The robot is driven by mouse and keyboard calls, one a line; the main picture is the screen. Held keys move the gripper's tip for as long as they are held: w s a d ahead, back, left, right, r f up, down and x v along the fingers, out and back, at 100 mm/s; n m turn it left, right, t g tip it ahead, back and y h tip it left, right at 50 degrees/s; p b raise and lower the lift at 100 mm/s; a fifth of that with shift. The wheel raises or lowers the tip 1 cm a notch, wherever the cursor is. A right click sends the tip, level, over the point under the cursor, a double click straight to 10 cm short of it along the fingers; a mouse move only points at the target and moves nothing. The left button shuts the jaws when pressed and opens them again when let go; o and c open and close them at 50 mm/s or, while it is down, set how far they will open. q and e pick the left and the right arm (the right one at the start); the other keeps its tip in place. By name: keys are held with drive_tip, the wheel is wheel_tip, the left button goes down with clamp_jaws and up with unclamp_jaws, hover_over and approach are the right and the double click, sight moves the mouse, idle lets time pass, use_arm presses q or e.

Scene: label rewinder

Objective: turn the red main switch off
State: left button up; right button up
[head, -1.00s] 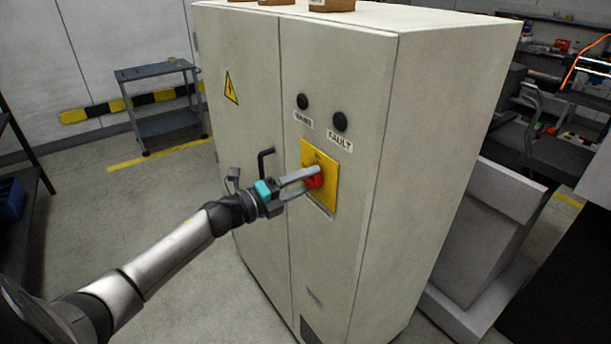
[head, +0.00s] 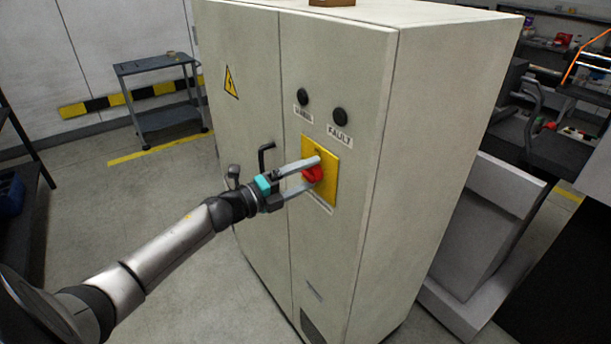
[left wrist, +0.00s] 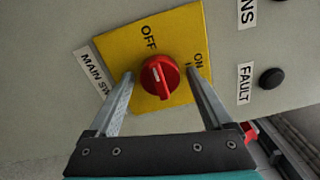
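The red main switch (head: 312,174) is a round knob on a yellow plate (head: 330,183) on the front of the pale cabinet. In the left wrist view the red knob (left wrist: 160,77) sits mid-plate, with OFF above it and ON to its right. Its ridge and small white mark appear to point toward OFF. My left gripper (head: 309,172) is at the switch; in the left wrist view its two fingers (left wrist: 159,74) stand apart on either side of the knob, with gaps showing. The right gripper is not in view.
The cabinet (head: 440,130) has a dark door handle (head: 266,158) left of the plate and two black round fittings above it, beside the FAULT label (head: 338,140). A grey cart (head: 160,95) stands at the back left.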

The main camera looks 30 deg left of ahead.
use_arm(q)
drive_tip(key=shift+s, duration=0.1)
drive_tip(key=v, duration=1.5)
drive_tip(key=shift+b, duration=0.35)
